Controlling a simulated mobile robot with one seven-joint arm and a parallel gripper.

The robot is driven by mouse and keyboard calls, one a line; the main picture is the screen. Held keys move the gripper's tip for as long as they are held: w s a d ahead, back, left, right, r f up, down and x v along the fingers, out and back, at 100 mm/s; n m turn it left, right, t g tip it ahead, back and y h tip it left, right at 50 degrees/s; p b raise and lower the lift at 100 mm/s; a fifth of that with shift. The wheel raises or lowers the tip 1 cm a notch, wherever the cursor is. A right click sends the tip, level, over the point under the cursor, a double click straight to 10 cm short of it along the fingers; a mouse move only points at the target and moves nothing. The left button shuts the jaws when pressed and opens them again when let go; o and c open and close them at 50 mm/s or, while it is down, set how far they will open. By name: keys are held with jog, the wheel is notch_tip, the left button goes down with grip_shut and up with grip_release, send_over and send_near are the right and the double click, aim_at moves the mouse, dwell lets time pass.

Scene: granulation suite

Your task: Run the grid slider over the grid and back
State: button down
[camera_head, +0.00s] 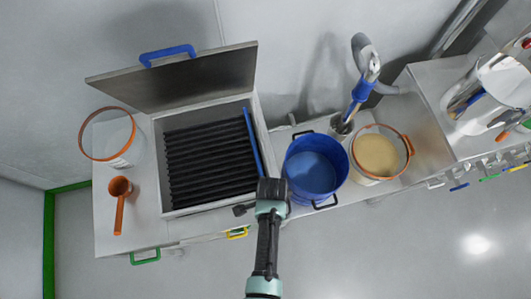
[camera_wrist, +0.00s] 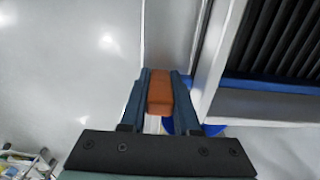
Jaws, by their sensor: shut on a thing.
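The grid (camera_head: 208,158) is a row of dark bars in an open light box on the bench. The grid slider (camera_head: 253,142) is a blue bar along the right side of the grid; it also shows in the wrist view (camera_wrist: 268,86). My gripper (camera_head: 266,190) is at the box's front right corner. In the wrist view my gripper (camera_wrist: 158,85) is shut on an orange-brown block (camera_wrist: 160,92), which lies in line with the blue bar just outside the box wall and looks like its handle. The joint between them is hidden behind a finger.
A blue bucket (camera_head: 305,187) stands right of the box, with a tub of pale powder (camera_head: 360,174) beyond. An orange-rimmed container (camera_head: 125,160) and an orange scoop (camera_head: 119,205) are on the left. The raised lid (camera_head: 190,80) stands behind the grid. Floor lies clear in front.

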jog(key=shift+d, duration=0.1)
jog(key=c, duration=0.6)
grip_release()
jog(key=shift+o, duration=0.2)
jog(key=shift+r, duration=0.15)
